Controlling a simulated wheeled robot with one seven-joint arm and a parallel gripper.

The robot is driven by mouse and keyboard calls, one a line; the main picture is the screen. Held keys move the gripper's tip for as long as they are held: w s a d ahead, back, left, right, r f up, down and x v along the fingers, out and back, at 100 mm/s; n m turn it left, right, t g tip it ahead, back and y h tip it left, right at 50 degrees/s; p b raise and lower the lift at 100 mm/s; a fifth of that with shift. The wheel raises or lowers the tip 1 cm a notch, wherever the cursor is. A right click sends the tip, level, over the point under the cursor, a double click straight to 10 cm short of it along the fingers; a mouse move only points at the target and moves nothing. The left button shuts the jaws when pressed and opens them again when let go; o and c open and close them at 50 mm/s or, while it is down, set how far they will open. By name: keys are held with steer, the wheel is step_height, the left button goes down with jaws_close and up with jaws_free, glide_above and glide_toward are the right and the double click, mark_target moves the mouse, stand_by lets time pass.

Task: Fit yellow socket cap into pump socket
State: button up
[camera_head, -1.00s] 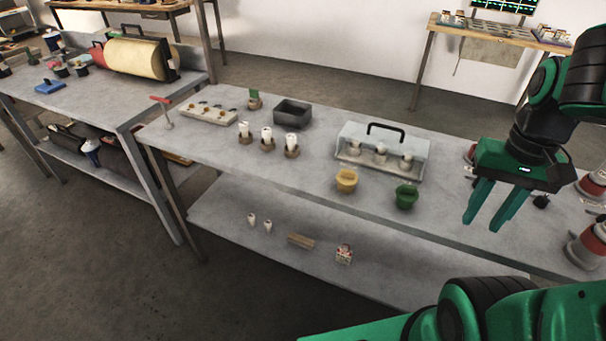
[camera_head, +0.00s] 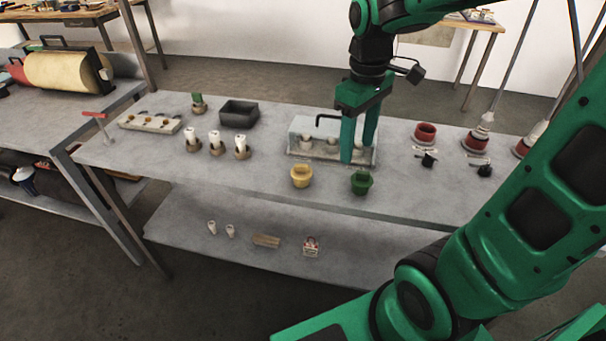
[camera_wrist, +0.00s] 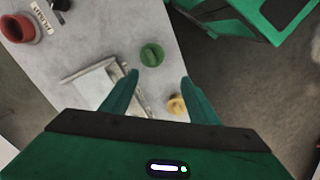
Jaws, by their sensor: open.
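The yellow socket cap (camera_head: 301,175) stands near the front edge of the table, left of a green cap (camera_head: 361,181). In the wrist view the yellow cap (camera_wrist: 177,104) shows beside the right finger, and the green cap (camera_wrist: 152,55) lies beyond the fingertips. My gripper (camera_head: 359,158) is open and empty, pointing down above the table near the clear-covered case and behind the green cap. A red pump socket (camera_head: 425,133) stands at the right of the table; a red socket (camera_wrist: 20,28) with a "PUMP" label beside it shows at the wrist view's upper left.
The clear-covered case (camera_head: 310,132) with a black handle stands close to my gripper. More red sockets with pale fittings (camera_head: 477,140) stand at the right. White bulbs in holders (camera_head: 215,143), a dark tray (camera_head: 239,113) and a switch strip (camera_head: 150,122) are at the left.

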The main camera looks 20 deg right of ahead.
mark_target(302, 165)
steer(key=w+a+n, duration=0.2)
steer(key=a, duration=0.1)
steer(key=w+a+n, duration=0.2)
steer(key=w+a, duration=0.1)
steer(key=w+a+n, duration=0.2)
steer(key=a, duration=0.1)
steer(key=shift+w+a+f+n, duration=0.15)
steer(key=shift+w+f+n, duration=0.15)
steer(key=shift+f, duration=0.1)
steer(key=shift+w+a+f, duration=0.15)
steer(key=shift+a+f, duration=0.1)
steer(key=shift+f, duration=0.05)
steer(key=f, duration=1)
steer(key=shift+s+f, duration=0.1)
steer(key=shift+s, duration=0.15)
steer(key=c, duration=0.9)
